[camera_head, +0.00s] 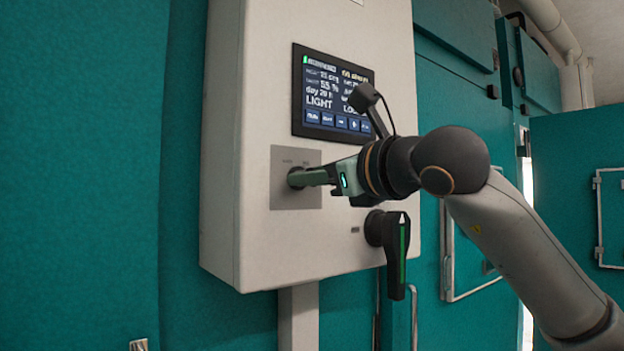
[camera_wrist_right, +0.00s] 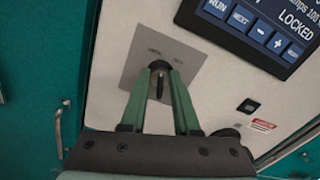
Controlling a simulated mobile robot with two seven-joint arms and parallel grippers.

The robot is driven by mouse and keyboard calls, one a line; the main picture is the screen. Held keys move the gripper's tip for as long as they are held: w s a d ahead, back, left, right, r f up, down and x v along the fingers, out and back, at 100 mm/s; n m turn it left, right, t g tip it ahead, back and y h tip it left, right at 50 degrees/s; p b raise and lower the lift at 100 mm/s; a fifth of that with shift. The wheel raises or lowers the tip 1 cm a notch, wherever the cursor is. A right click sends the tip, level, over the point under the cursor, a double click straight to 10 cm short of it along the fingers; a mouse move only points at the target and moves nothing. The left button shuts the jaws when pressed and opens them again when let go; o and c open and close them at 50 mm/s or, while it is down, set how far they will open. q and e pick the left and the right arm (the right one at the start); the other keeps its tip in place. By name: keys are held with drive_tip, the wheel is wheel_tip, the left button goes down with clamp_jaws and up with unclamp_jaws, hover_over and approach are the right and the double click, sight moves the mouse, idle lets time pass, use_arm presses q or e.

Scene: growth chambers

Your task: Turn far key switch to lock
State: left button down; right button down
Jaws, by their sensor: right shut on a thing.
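The key switch sits on a square grey plate (camera_head: 283,195) on the front of the pale control box (camera_head: 225,150). My right gripper (camera_head: 300,178) comes from the right and has its green fingers at the switch. In the right wrist view the fingertips (camera_wrist_right: 160,70) are closed in on the small dark key (camera_wrist_right: 159,90), in front of the plate (camera_wrist_right: 190,62). The key's exact angle is hard to tell. The screen (camera_head: 322,92) above shows LIGHT; in the right wrist view the screen (camera_wrist_right: 255,25) reads LOCKED. My left gripper is not in view.
A black rotary handle with a green stripe (camera_head: 397,240) hangs below and right of the switch, close under my right wrist. Teal chamber walls (camera_head: 80,170) surround the box. A metal door handle (camera_head: 450,255) is farther back. Space left of the box is free.

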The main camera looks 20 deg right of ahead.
drive_tip(key=shift+n, duration=1.1)
drive_tip(key=shift+r, duration=0.1)
drive_tip(key=c, duration=1)
unclamp_jaws()
drive_tip(key=shift+s, duration=0.1)
drive_tip(key=shift+s, duration=0.2)
drive_tip(key=b+v, duration=0.3)
drive_tip(key=v, duration=0.9)
